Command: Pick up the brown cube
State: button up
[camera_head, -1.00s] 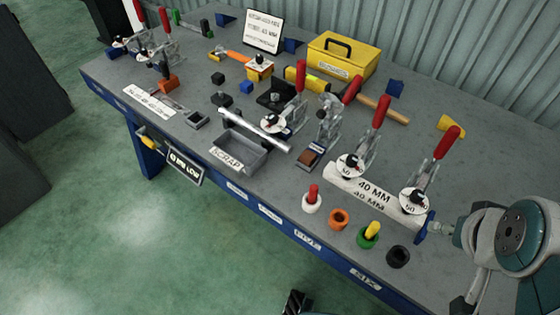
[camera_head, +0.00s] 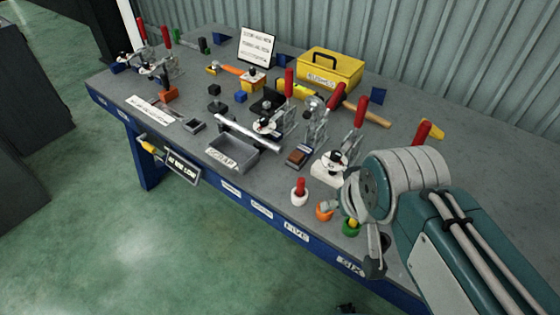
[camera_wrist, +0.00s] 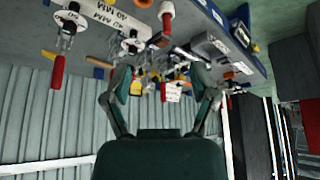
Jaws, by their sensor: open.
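The brown cube (camera_head: 299,155) appears as a small brown block in a low holder near the bench's front, beside a red-handled clamp.
Red-handled clamps (camera_head: 360,118) stand close around the block. A grey scrap tray (camera_head: 233,152) lies to its left, and a white ring with a red peg (camera_head: 300,192) in front. A yellow toolbox (camera_head: 330,68) stands behind.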

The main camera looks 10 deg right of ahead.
aim_at(296, 156)
jog(key=i+j, duration=0.2)
jog(key=j, duration=0.15)
jog(key=i+j, duration=0.4)
jog(key=j, duration=0.25)
jog(key=i+j, duration=0.2)
jog(key=j+z, duration=0.1)
jog(key=z, duration=0.3)
jog(key=j+z, duration=0.15)
jog(key=z, duration=0.2)
jog(key=i+j+z, duration=0.1)
jog(key=z, duration=0.3)
jog(key=j+z, duration=0.15)
jog(key=z, duration=0.2)
